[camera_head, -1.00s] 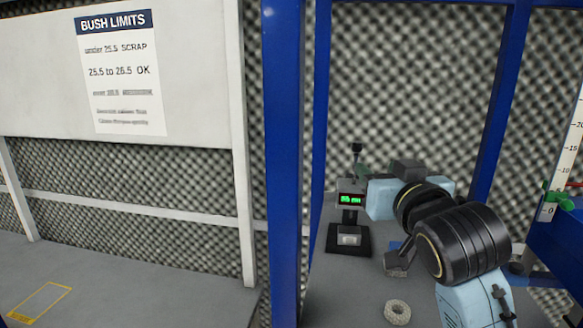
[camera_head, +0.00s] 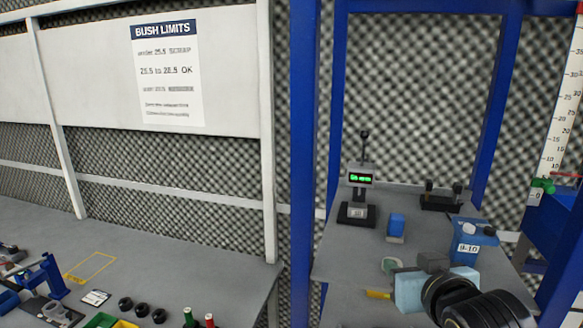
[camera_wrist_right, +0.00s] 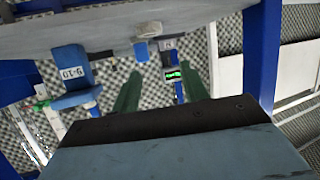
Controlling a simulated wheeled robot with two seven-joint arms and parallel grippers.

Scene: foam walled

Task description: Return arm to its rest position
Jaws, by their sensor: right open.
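My right arm comes in from the lower right of the head view, and its light blue gripper (camera_head: 409,291) is over the front of the grey bench (camera_head: 340,262). Its fingers are hard to make out there. In the wrist view, the two green fingers of my right gripper (camera_wrist_right: 162,88) stand apart with nothing between them. That view looks upside down, with the bench surface along the top. My left gripper is not in view.
A gauge with a green display (camera_head: 358,190) stands on the bench. A blue post (camera_head: 304,160) separates this bench from the left table (camera_head: 210,255).

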